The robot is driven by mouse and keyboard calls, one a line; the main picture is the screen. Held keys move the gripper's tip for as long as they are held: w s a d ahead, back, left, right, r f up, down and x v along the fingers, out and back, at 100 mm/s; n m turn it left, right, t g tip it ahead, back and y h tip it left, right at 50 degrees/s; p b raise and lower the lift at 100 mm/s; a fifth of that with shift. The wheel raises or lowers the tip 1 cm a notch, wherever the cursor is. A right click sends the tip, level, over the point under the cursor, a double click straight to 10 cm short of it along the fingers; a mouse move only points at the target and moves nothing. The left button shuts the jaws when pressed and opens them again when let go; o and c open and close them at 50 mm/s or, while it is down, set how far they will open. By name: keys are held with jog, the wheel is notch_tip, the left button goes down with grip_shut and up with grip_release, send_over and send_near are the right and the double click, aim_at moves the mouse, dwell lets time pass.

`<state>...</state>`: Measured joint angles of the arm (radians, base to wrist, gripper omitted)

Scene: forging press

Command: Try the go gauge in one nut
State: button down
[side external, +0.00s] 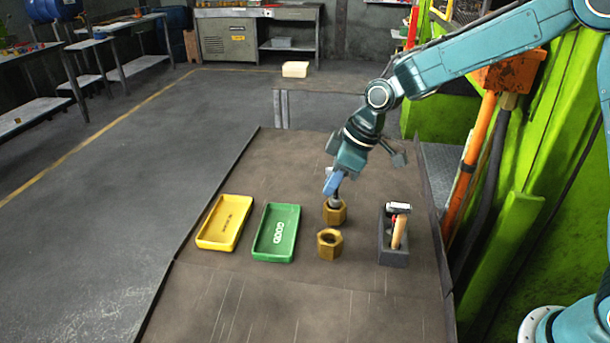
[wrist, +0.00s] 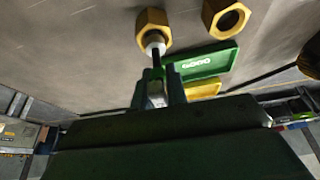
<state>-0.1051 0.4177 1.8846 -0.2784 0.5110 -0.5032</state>
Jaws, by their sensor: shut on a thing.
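My gripper (side external: 334,184) is shut on a gauge and holds it upright over the farther brass nut (side external: 334,212). The gauge's pale, round end (side external: 335,202) is at the top of that nut. In the wrist view, the gripper (wrist: 158,92) holds the gauge's dark shank, and its white end (wrist: 154,44) overlaps the nut's edge (wrist: 153,20). I cannot tell whether it has entered the hole. A second brass nut (side external: 330,244) lies nearer the camera, its hole open and empty; it also shows in the wrist view (wrist: 226,18).
A green tray marked GOOD (side external: 276,232) and a yellow tray (side external: 224,222) lie empty on the left. A dark block (side external: 393,257) on the right holds a tool with an orange handle (side external: 399,231). The near tabletop is clear. A green machine frame (side external: 503,232) stands at right.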

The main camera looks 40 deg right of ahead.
aim_at(329, 168)
jog(key=shift+r, duration=0.75)
jog(key=shift+r, duration=1.9)
